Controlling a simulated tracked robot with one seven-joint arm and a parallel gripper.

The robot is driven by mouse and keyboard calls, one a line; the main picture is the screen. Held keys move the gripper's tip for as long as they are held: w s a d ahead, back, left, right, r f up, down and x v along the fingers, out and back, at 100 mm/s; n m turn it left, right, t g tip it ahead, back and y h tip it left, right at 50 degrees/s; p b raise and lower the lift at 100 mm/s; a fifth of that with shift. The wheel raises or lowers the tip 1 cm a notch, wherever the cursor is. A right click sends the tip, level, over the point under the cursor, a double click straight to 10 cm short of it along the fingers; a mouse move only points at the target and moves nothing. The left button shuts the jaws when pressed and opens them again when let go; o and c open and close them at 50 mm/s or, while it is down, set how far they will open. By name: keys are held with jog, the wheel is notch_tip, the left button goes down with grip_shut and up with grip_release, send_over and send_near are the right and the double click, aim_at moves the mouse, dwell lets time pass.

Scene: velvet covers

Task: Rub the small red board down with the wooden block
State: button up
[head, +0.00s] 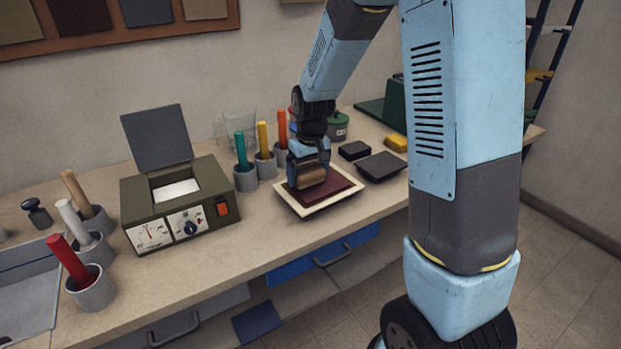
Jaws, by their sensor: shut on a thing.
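The small dark red board (340,184) lies flat in a cream-rimmed tray (308,211) on the bench. The wooden block (311,178) is a brown, rounded piece at the left part of the board. My gripper (309,168) reaches down from above and is shut on the block. The block appears to rest on the board's surface, but its underside is hidden. My gripper's fingers hide part of the block and the board's back left area.
Cups with teal (241,150), yellow (264,140) and orange (282,129) handles stand close behind the tray. A green box device (182,205) with a raised lid stands left. Dark pads (381,166) and a yellow block (396,143) lie right. The bench front is clear.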

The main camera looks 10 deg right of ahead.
jog(key=shift+s+r, duration=0.15)
jog(key=shift+r, duration=2.95)
